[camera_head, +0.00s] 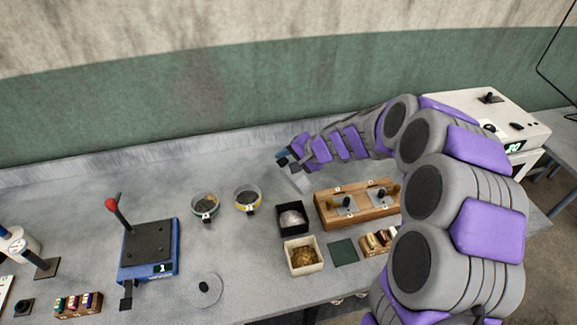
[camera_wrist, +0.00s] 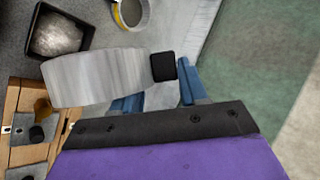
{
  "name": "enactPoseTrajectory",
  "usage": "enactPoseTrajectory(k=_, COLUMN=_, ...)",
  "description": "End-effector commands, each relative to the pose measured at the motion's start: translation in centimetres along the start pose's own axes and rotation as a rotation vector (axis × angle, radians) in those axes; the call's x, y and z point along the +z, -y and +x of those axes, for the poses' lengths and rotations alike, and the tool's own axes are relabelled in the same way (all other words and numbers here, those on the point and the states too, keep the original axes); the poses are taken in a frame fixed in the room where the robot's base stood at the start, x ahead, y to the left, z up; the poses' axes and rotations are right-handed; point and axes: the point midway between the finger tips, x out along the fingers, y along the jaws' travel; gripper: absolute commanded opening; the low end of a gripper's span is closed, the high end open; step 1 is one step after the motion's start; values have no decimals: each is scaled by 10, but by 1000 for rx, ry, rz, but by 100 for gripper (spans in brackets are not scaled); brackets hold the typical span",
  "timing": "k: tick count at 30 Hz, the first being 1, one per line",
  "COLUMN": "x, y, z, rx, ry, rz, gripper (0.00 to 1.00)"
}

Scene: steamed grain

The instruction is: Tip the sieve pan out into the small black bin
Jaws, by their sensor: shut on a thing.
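The sieve pan (camera_wrist: 95,78) is a pale grey metal pan, seen from its side wall in the wrist view. In the head view it shows as a small grey shape (camera_head: 301,182) under my gripper (camera_head: 284,158), tilted, behind the bin. My gripper's blue fingers (camera_wrist: 158,88) also show in the wrist view, shut at the pan's black handle (camera_wrist: 163,66). The inside of the pan is hidden. The small black bin (camera_head: 280,228) stands on the table, with a pale grey heap in it. It also shows at the wrist view's top left (camera_wrist: 86,43).
A white box (camera_head: 289,264) of brown grain stands in front of the bin. A wooden rack (camera_head: 325,217) is to its right. The table behind the sieves is clear.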

Motion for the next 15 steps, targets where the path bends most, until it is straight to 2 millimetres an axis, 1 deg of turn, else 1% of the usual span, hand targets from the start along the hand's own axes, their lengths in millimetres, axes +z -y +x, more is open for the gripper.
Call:
enactPoseTrajectory(k=7, x=1, y=0, z=1, rx=43, ry=-73, rz=-82, gripper=0)
enactPoseTrajectory(k=10, x=3, y=2, z=0, rx=89, ry=-153, rz=-172, gripper=0)
enactPoseTrajectory(k=15, x=2, y=5, z=-4, rx=170, ry=-297, rz=-324, gripper=0)
